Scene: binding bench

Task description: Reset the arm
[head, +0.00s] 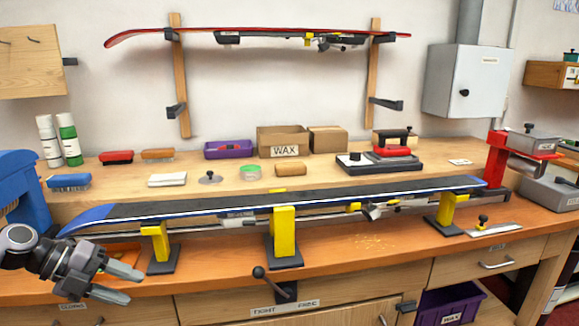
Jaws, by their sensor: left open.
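My left gripper (125,283) is at the lower left in the head view, in front of the bench's front edge. Its two grey fingers are spread apart and point right, with nothing between them. A blue-edged ski (330,203) lies along the bench on yellow supports, above and right of the gripper. The gripper is apart from the ski and from the left yellow support (155,238). My right gripper does not show.
A black-knobbed lever (258,272) sticks out at the front edge near a "TIGHT FREE" label (285,308). A red-handled iron (391,144), cardboard boxes (283,139) and brushes stand behind the ski. A purple crate (450,306) sits below right.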

